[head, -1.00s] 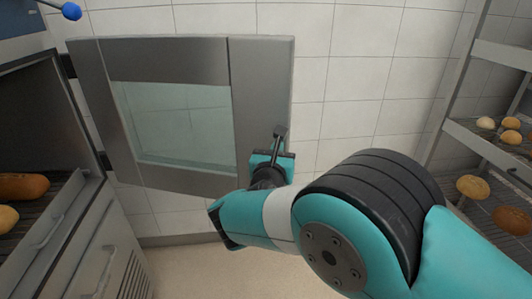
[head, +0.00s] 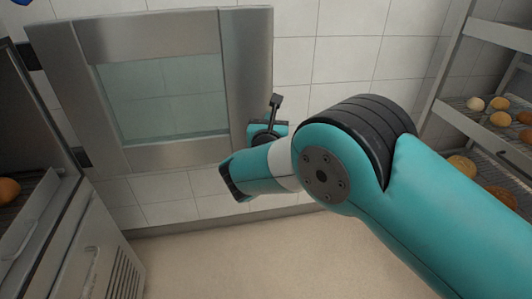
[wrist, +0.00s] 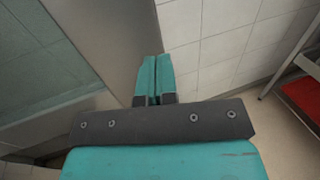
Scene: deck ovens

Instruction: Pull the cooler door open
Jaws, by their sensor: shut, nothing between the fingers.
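The cooler door (head: 243,70), a grey metal frame around a glass pane (head: 165,95), stands swung wide open in the head view, its left side at the cabinet's hinges. I see no handle on the face in view. My gripper (head: 268,129) is at the lower right part of the door, by its free edge; my wrist partly hides it. In the wrist view the two teal fingers of my gripper (wrist: 153,78) are shut together and empty. The door's metal frame (wrist: 105,35) is just left of the fingers; I cannot tell whether they touch it.
The open cabinet at the left holds bread (head: 8,190) on a rack, above a lower unit (head: 75,245) with a handle and vents. A rack (head: 475,120) with several loaves stands at the right. The tiled wall is behind the door. The floor (head: 230,260) below is clear.

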